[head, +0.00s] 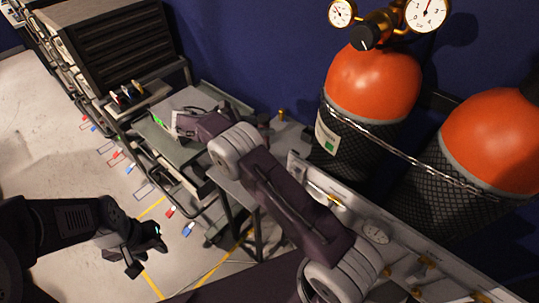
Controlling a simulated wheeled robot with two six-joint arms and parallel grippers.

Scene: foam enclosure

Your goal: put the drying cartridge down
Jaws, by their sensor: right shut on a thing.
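My right arm reaches from the lower right to a grey-green bench top. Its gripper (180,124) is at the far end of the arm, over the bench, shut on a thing. The drying cartridge is not clearly visible; what the jaws hold is small and mostly hidden, so I cannot tell if it touches the bench. My left gripper (147,256) hangs at the lower left above the floor, away from the bench. Its fingers look apart and empty.
The bench (158,136) stands beside a black slatted cabinet (115,45). Two orange cylinders (372,85) in black mesh stand at the right, with gauges (427,13) on top. A pale panel with fittings (375,233) lies under my right arm. Floor is open at the left.

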